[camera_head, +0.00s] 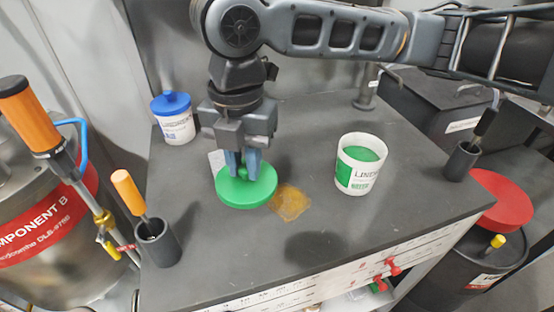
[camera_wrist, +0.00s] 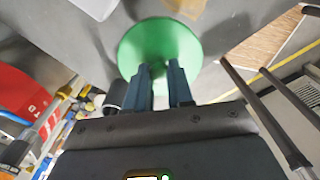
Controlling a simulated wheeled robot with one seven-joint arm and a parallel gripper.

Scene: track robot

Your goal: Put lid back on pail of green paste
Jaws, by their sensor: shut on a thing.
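A green round lid (camera_head: 246,192) is under my gripper (camera_head: 243,172) at the middle left of the dark worktop. My gripper points down with its fingers shut on the lid's middle. The lid also shows in the wrist view (camera_wrist: 160,45), at the fingertips. I cannot tell whether the lid touches the worktop. The white pail of green paste (camera_head: 358,166) stands upright and open to the right of the lid, with green paste (camera_head: 361,153) visible inside.
A white pail with a blue lid (camera_head: 174,118) stands at the back left. Dark holders with handled tools stand at front left (camera_head: 157,243) and right (camera_head: 462,160). A brownish-orange stain (camera_head: 290,203) lies beside the lid. Worktop (camera_head: 300,252) in front is clear.

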